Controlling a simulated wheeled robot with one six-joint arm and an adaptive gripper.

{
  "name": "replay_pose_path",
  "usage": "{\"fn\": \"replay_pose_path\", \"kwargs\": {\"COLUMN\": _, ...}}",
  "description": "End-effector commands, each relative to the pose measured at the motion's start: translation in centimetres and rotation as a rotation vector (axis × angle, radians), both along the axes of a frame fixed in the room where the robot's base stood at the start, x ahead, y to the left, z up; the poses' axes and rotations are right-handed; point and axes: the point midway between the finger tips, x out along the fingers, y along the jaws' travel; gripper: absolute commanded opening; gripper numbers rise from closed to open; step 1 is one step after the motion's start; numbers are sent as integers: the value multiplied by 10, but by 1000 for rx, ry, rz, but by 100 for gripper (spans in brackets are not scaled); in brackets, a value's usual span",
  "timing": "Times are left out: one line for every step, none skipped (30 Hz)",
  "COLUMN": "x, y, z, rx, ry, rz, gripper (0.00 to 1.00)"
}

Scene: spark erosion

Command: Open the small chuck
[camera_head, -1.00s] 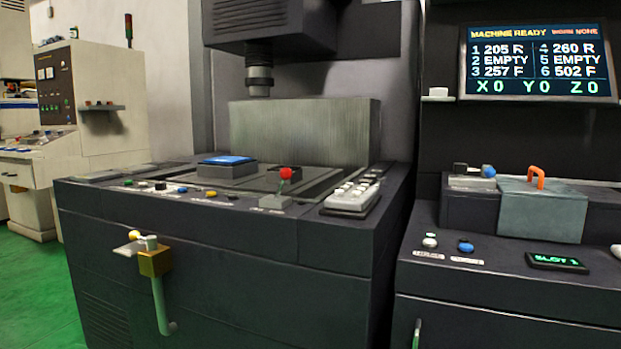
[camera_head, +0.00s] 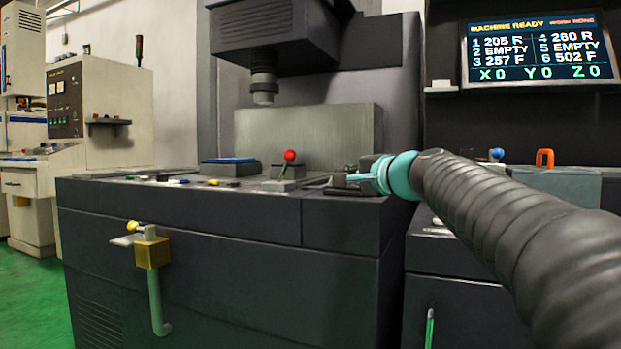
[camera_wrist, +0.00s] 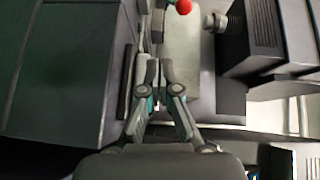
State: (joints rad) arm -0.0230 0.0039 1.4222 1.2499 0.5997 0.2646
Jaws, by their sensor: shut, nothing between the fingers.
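A grey cylindrical chuck (camera_head: 263,90) hangs under the dark machine head (camera_head: 272,35); it also appears in the wrist view (camera_wrist: 222,22). I cannot tell whether it is the small chuck, or whether it is open. A lever with a red ball knob (camera_head: 289,156) stands on the machine's table; the knob also shows in the wrist view (camera_wrist: 184,6). My gripper (camera_head: 350,178) is at the right end of the table, right of the lever and apart from it. Its fingers (camera_wrist: 155,68) are shut and empty. A blue-topped block (camera_head: 229,166) sits left of the lever.
Small coloured buttons (camera_head: 180,181) line the table's front edge. A grey upright plate (camera_head: 308,140) stands behind the lever. A brass block with a pipe (camera_head: 152,253) projects from the cabinet front. A status screen (camera_head: 535,52) and an orange handle (camera_head: 544,158) are at right.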

Motion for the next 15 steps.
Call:
{"fn": "replay_pose_path", "kwargs": {"x": 12, "y": 1, "z": 1, "rx": 50, "ry": -9, "rz": -3, "gripper": 0}}
{"fn": "replay_pose_path", "kwargs": {"x": 17, "y": 1, "z": 5, "rx": 77, "ry": -13, "rz": -4, "gripper": 0}}
{"fn": "replay_pose_path", "kwargs": {"x": 22, "y": 1, "z": 10, "rx": 108, "ry": -18, "rz": -4, "gripper": 0}}
{"fn": "replay_pose_path", "kwargs": {"x": 25, "y": 1, "z": 12, "rx": 126, "ry": -20, "rz": -5, "gripper": 0}}
{"fn": "replay_pose_path", "kwargs": {"x": 27, "y": 1, "z": 15, "rx": 141, "ry": -23, "rz": -5, "gripper": 0}}
{"fn": "replay_pose_path", "kwargs": {"x": 29, "y": 1, "z": 18, "rx": 155, "ry": -24, "rz": -6, "gripper": 0}}
{"fn": "replay_pose_path", "kwargs": {"x": 30, "y": 1, "z": 19, "rx": 162, "ry": -25, "rz": -6, "gripper": 0}}
{"fn": "replay_pose_path", "kwargs": {"x": 31, "y": 1, "z": 20, "rx": 166, "ry": -26, "rz": -7, "gripper": 0}}
{"fn": "replay_pose_path", "kwargs": {"x": 31, "y": 1, "z": 21, "rx": 170, "ry": -26, "rz": -7, "gripper": 0}}
{"fn": "replay_pose_path", "kwargs": {"x": 31, "y": 1, "z": 21, "rx": 170, "ry": -26, "rz": -7, "gripper": 0}}
{"fn": "replay_pose_path", "kwargs": {"x": 31, "y": 1, "z": 21, "rx": 170, "ry": -26, "rz": -7, "gripper": 0}}
{"fn": "replay_pose_path", "kwargs": {"x": 31, "y": 1, "z": 21, "rx": 169, "ry": -27, "rz": -7, "gripper": 0}}
{"fn": "replay_pose_path", "kwargs": {"x": 31, "y": 1, "z": 21, "rx": 169, "ry": -26, "rz": -7, "gripper": 0}}
{"fn": "replay_pose_path", "kwargs": {"x": 30, "y": 1, "z": 21, "rx": 169, "ry": -26, "rz": -6, "gripper": 0}}
{"fn": "replay_pose_path", "kwargs": {"x": 30, "y": 1, "z": 21, "rx": 169, "ry": -26, "rz": -6, "gripper": 0}}
